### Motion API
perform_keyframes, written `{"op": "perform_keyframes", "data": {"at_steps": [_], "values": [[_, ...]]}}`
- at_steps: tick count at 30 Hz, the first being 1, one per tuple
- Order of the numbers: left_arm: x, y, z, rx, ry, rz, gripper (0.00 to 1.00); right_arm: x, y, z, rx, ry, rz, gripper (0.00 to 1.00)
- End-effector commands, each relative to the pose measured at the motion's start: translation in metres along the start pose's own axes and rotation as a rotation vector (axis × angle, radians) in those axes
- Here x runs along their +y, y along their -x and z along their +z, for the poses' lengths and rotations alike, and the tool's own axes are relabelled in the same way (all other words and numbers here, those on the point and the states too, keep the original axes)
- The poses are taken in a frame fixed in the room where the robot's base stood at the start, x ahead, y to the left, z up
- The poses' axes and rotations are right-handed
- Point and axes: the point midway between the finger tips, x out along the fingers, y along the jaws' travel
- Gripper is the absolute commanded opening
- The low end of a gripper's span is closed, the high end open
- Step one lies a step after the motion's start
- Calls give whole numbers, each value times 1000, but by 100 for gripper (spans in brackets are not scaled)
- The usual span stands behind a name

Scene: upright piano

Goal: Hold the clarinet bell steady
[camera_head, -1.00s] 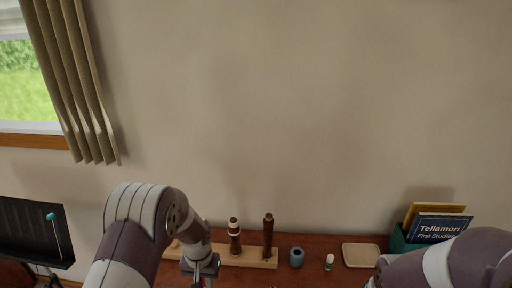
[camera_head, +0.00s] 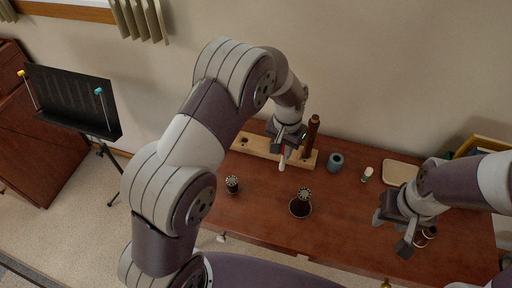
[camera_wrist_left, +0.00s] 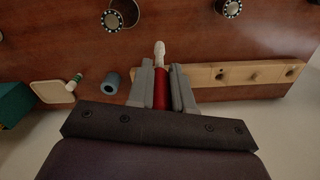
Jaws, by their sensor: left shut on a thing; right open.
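The dark clarinet bell (camera_head: 300,208) stands on the brown piano top, with a ringed part at its upper end; it also shows in the left wrist view (camera_wrist_left: 113,21). My left gripper (camera_head: 284,151) is shut on a red rod with a white tip; the red rod (camera_wrist_left: 161,88) sits between its fingers in the left wrist view. The white tip (camera_head: 282,164) points down, apart from the bell and behind it. My right gripper (camera_head: 391,233) is open, right of the bell and not touching it. A dark banded piece (camera_head: 427,236) is partly hidden beside it.
A wooden rack (camera_head: 257,146) holds a dark clarinet joint (camera_head: 312,135). A shorter dark piece (camera_head: 232,184) stands left of the bell. A music stand (camera_head: 75,103) is far left.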

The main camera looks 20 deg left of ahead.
Motion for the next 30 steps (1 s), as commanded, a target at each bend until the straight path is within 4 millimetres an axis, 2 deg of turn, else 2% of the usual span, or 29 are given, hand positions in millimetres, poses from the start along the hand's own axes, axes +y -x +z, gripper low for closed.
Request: {"op": "perform_keyframes", "data": {"at_steps": [1, 4, 6, 9, 12, 15, 23, 30], "values": [[23, 15, -7, 5, -68, 0, 0, 0, 0, 0, 0, 0, 0, 43], [61, 44, -12, 4, -202, 0, 0, 0, 0, 0, 0, 0, 0, 43], [79, 61, -10, 3, -276, 0, 0, 0, 0, 0, 0, 0, 0, 43], [94, 78, -5, 0, -357, 0, 0, 0, 0, 0, 0, 0, 0, 43], [93, 89, 4, -1, -415, 0, 0, 0, 0, 0, 0, 0, 0, 43], [92, 88, 11, -3, -446, 0, 0, 0, 0, 0, 0, 0, 0, 43], [91, 88, 11, -2, -457, 0, 0, 0, 0, 0, 0, 0, 0, 43], [91, 71, 11, -5, -460, 0, 0, 0, 0, 0, 0, 0, 0, 43]]}}
